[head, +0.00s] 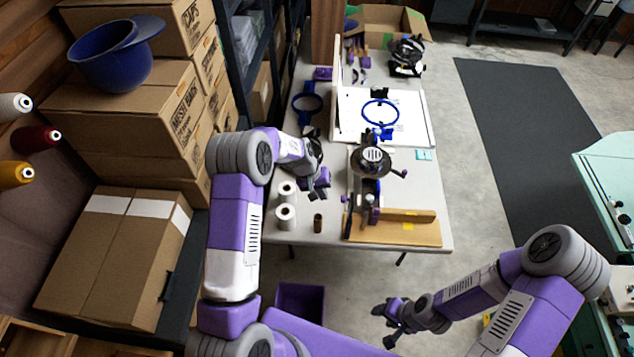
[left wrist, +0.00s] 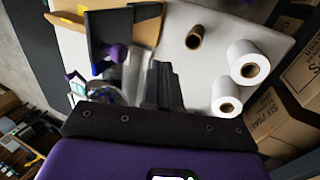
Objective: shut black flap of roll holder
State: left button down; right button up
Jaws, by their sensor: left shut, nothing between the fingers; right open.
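The roll holder appears to be the dark and silver device with purple parts (head: 366,197) on the white table. In the left wrist view it shows with a purple knob (left wrist: 118,52). A black upright panel (left wrist: 97,42), which looks like its flap, stands beside that knob; its exact angle is unclear. My left gripper (head: 321,186) is shut and empty, just left of the device. Its dark fingertips (left wrist: 162,68) are close to the device, and I cannot tell whether they touch it. My right gripper (head: 386,324) is open and empty, low beyond the table's front edge.
Two white rolls (head: 286,203) and a small brown spool (head: 318,223) stand left of the device. A wooden board (head: 425,231) lies in front. A round-headed machine (head: 373,158) and a blue hoop (head: 380,112) are behind. Cardboard boxes (head: 125,260) fill the left.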

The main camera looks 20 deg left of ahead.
pick_arm(q)
jog(key=d, duration=0.2)
jog(key=w+d, duration=0.1)
jog(key=d, duration=0.1)
jog(key=shift+w+f+p, duration=0.15)
jog(key=shift+f+p, duration=0.05)
jog(key=shift+p, duration=0.2)
jog(key=shift+d+r, duration=0.1)
